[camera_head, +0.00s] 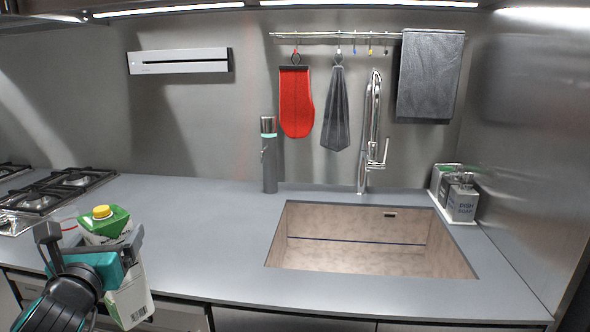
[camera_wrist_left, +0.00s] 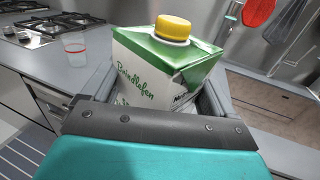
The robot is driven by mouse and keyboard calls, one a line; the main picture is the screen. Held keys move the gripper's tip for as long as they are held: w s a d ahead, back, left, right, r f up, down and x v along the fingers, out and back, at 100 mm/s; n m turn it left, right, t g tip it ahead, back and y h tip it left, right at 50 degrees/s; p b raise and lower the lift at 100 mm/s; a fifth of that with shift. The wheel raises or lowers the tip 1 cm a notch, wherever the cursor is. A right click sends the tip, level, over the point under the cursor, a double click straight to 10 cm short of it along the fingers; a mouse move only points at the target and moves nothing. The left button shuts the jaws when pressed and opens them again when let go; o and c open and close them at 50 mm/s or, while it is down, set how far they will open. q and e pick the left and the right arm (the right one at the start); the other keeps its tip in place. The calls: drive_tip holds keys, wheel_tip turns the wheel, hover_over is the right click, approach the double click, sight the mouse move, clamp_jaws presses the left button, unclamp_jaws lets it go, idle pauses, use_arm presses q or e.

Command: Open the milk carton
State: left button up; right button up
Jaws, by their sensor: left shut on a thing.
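The milk carton (camera_head: 130,299) is green and white with a yellow cap (camera_head: 102,212). It is at the lower left of the head view, at the counter's front edge, slightly tilted. My left gripper (camera_head: 104,252) is shut on the carton's body, below its green top. In the left wrist view the carton (camera_wrist_left: 160,80) fills the space between the fingers, and its yellow cap (camera_wrist_left: 173,27) sits on the top. The cap is in place on the carton. My right gripper is in neither view.
A grey counter (camera_head: 200,235) runs along the wall, with a sink (camera_head: 360,262) at right and a gas hob (camera_head: 60,190) at left. A clear cup with a red band (camera_wrist_left: 74,48) stands behind the carton. A dark bottle (camera_head: 269,160) and a tap (camera_head: 372,140) stand at the back.

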use_arm(q)
drive_tip(key=s+d+f+m+h, duration=0.1)
drive_tip(key=s+d+f+h, duration=0.1)
drive_tip(key=s+d+f, duration=0.3)
drive_tip(key=s+d+f+m+h, duration=0.1)
drive_tip(key=s+d+f, duration=0.3)
drive_tip(key=d, duration=0.6)
drive_tip(key=shift+s+d+f+m+h, duration=0.15)
drive_tip(key=shift+s+f+m+h, duration=0.2)
drive_tip(key=shift+f+h, duration=0.15)
drive_tip(key=shift+r, duration=0.1)
